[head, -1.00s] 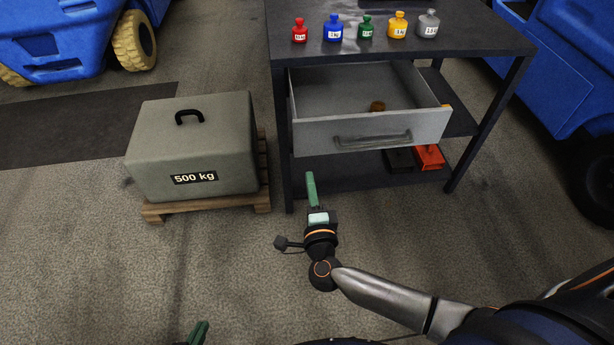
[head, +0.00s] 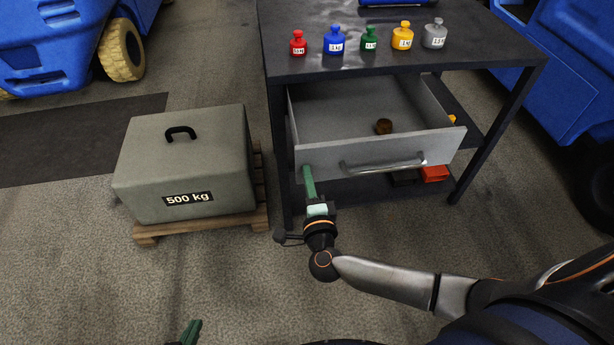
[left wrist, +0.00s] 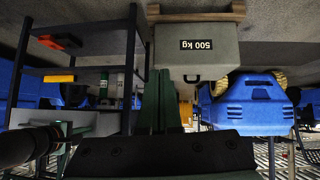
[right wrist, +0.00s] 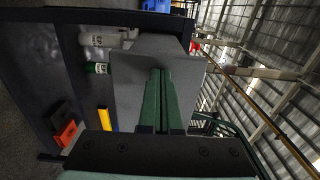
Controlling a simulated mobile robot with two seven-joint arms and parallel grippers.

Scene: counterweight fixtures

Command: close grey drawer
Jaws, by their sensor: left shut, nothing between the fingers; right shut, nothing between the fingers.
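The grey drawer (head: 381,155) is pulled open from the dark table, with its bar handle (head: 384,166) facing me and a small brown object (head: 383,126) inside. My right gripper (head: 308,178) is shut and empty. Its fingertips overlap the left end of the drawer front, left of the handle; I cannot tell whether they touch it. The right wrist view shows the shut fingers (right wrist: 161,90) against the grey drawer panel (right wrist: 195,75). My left gripper (head: 192,331) is shut and empty, low at the bottom edge, away from the drawer; its fingers (left wrist: 159,95) show in the left wrist view.
Several coloured weights stand on the dark tabletop (head: 310,66). A grey 500 kg block (head: 185,165) sits on a wooden pallet (head: 200,226) left of the table. Blue vehicles stand behind on both sides. The floor in front is clear.

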